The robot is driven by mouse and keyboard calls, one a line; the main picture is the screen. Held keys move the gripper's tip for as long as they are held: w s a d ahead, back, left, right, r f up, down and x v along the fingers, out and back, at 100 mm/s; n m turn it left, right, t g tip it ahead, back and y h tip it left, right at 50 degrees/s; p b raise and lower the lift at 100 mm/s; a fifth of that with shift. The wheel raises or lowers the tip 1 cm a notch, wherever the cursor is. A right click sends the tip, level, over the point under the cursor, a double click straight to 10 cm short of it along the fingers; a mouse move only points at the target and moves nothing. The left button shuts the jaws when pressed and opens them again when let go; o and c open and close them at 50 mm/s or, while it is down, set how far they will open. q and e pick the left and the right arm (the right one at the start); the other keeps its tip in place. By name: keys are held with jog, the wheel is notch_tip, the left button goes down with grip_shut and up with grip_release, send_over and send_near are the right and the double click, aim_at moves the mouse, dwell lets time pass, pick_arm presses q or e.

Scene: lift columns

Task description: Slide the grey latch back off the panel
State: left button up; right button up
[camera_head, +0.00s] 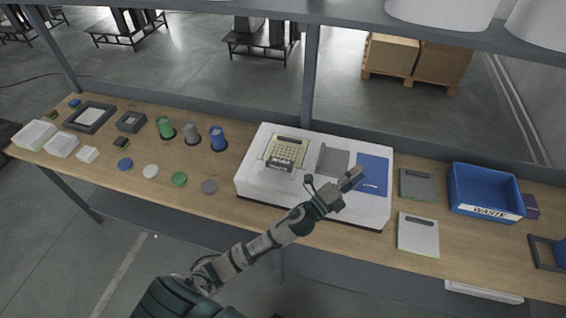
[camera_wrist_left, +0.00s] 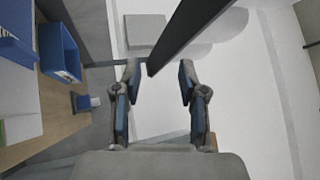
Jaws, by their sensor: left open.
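A white fixture (camera_head: 262,188) stands in the middle of the bench. On it are a beige keypad panel (camera_head: 285,153) at the left, a grey flat piece (camera_head: 333,160) in the middle and a blue plate (camera_head: 373,174) at the right. The grey piece may be the latch; I cannot tell for sure. My left gripper (camera_head: 351,178) is above the fixture's right part, near the blue plate. In the left wrist view its jaws (camera_wrist_left: 158,82) are spread apart with nothing between them. The keypad panel is not seen there. My right gripper is in neither view.
A blue waste bin (camera_head: 484,188) stands at the right, beside a dark grey plate (camera_head: 416,186) and a light grey plate (camera_head: 418,234). Coloured cylinders (camera_head: 191,134), discs and small boxes sit at the left. A shelf post (camera_head: 310,75) rises behind the fixture.

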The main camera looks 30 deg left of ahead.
pick_arm(q)
jog(key=d+r+m+g+h, duration=0.3)
jog(key=d+m+g+h, duration=0.15)
jog(key=m+h, duration=0.4)
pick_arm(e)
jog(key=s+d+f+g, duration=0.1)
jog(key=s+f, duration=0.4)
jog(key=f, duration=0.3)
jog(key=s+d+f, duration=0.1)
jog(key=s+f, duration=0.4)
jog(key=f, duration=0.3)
pick_arm(q)
jog(key=m+g+y, duration=1.5)
jog(key=m+y, duration=0.3)
jog(key=m, duration=0.2)
send_over(283, 164)
notch_tip(283, 164, down, 16)
jog(key=shift+f+p, duration=0.25)
jog(key=shift+p, duration=0.9)
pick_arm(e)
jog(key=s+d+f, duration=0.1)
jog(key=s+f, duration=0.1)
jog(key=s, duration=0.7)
